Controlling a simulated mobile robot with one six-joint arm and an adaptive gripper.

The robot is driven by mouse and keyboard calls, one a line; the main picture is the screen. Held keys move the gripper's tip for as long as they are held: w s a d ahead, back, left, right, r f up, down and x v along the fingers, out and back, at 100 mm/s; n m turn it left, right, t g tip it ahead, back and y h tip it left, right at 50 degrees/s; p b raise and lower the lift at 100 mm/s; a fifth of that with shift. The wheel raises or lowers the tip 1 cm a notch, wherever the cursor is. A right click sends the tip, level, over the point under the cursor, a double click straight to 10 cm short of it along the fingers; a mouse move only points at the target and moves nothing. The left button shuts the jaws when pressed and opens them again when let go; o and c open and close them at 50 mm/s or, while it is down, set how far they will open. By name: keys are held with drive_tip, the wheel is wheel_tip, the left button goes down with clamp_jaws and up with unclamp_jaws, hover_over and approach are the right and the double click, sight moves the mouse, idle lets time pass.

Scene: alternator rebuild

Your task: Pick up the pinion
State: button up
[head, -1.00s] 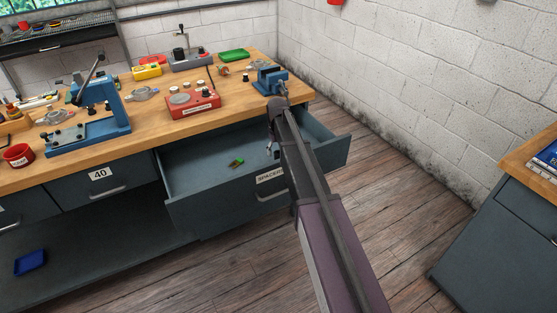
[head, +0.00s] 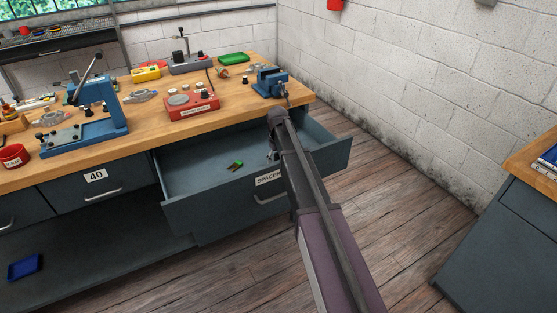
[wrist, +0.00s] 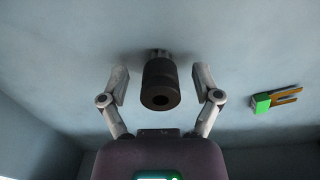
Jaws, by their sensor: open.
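The pinion (wrist: 160,84) is a dark, round cylinder with a hole in its near end and a lighter toothed part at its far end. It shows in the wrist view against the grey-blue drawer floor. My gripper (wrist: 161,77) is open, with one finger on each side of the pinion and a visible gap on both sides. In the head view my gripper (head: 273,155) is low in the open drawer (head: 195,178), mostly covered by my arm. The pinion is hidden there.
A green piece with brown prongs (wrist: 263,103) lies in the drawer, right of the gripper in the wrist view. Drawer walls enclose the space. The wooden bench top (head: 140,125) above holds a blue vise (head: 270,82) and a red box (head: 192,106).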

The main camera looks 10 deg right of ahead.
clamp_jaws()
drive_tip(key=shift+r, duration=0.2)
idle(0.3)
wheel_tip(320, 180, up, 10)
drive_tip(key=p, duration=1)
drive_tip(key=shift+f, duration=0.2)
drive_tip(key=shift+a, duration=0.15)
idle(0.5)
